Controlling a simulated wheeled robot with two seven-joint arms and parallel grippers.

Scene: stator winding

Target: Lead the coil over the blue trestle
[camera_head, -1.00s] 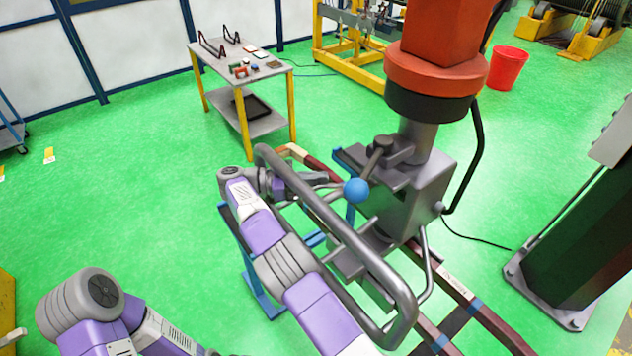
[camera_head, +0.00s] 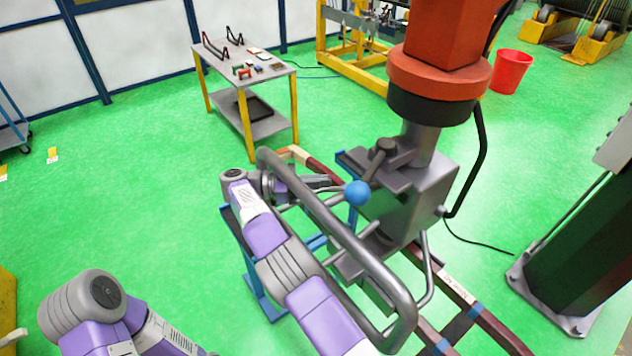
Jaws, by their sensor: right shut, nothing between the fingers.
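The coil (camera_head: 488,321) is a long dark red loop with blue bands and a pale far end. It runs from the lower right up to the middle, passing beneath the grey machine head. The blue trestle (camera_head: 263,299) stands at the middle left, partly hidden by my right arm and a grey tube frame. The coil's far part is close to the trestle's top; contact between them is hidden. My right gripper (camera_head: 324,186) is shut and empty beside the coil's far part, behind the tube. My left arm shows at lower left; its gripper is out of view.
The grey machine head (camera_head: 410,205) with an orange top, a blue-knobbed lever (camera_head: 358,193) and a bent tube frame (camera_head: 345,235) crowds my right arm. A table (camera_head: 218,58) stands at the back left, a red bin (camera_head: 510,72) at the back right.

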